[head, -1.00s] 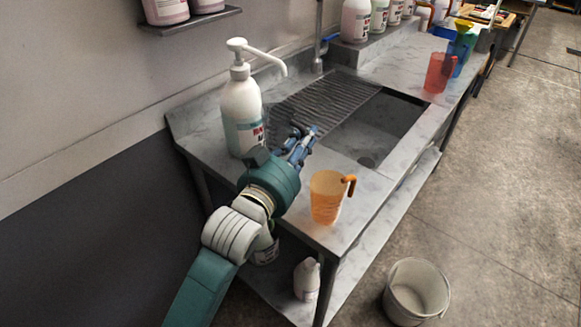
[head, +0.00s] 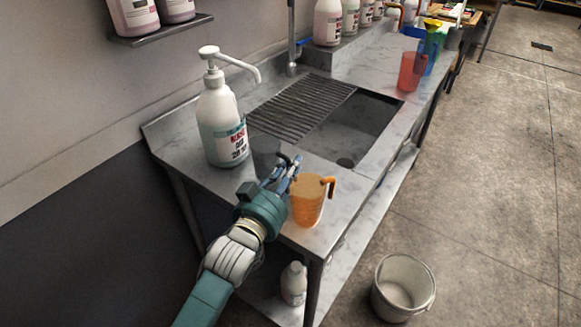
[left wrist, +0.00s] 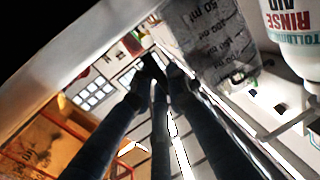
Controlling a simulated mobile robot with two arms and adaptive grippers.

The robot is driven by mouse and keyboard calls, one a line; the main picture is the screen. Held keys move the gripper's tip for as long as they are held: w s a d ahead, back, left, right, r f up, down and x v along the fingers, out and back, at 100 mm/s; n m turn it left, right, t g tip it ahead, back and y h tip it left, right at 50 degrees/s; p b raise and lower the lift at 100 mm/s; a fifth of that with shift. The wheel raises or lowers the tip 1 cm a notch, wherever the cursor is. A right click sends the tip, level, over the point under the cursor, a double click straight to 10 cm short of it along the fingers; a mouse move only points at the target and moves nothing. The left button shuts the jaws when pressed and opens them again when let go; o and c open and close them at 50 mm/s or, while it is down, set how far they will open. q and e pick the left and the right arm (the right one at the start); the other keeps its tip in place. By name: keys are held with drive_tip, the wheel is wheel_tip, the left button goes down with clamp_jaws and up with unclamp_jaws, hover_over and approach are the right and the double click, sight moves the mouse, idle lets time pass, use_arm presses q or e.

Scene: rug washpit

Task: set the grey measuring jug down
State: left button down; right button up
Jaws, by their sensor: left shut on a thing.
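The grey measuring jug (head: 265,152) is dark and see-through, partly hidden behind my left gripper (head: 287,168) in the head view. In the left wrist view the jug (left wrist: 205,38) shows printed ml marks, beside the fingers (left wrist: 158,75). My left gripper is shut on it, over the near part of the counter (head: 335,172). I cannot tell whether the jug's base touches the counter. It is between the white pump bottle (head: 221,128) and the orange jug (head: 308,203).
The orange jug is very close to the gripper's right side. The sink basin (head: 350,135) and ribbed drainer (head: 300,103) lie beyond. A red jug (head: 412,72) stands farther back. A white bucket (head: 402,290) is on the floor. Bare counter lies right of the orange jug.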

drive_tip(key=shift+a, duration=0.15)
use_arm(q)
drive_tip(key=shift+f, duration=0.1)
drive_tip(key=c, duration=1.7)
unclamp_jaws()
use_arm(e)
drive_tip(key=shift+a, duration=0.15)
use_arm(q)
drive_tip(key=b+v, duration=0.1)
drive_tip(key=v, duration=1)
drive_tip(key=shift+s+a, duration=0.2)
drive_tip(key=shift+s, duration=0.3)
use_arm(e)
drive_tip(key=shift+d+f, duration=0.25)
drive_tip(key=shift+f, duration=0.35)
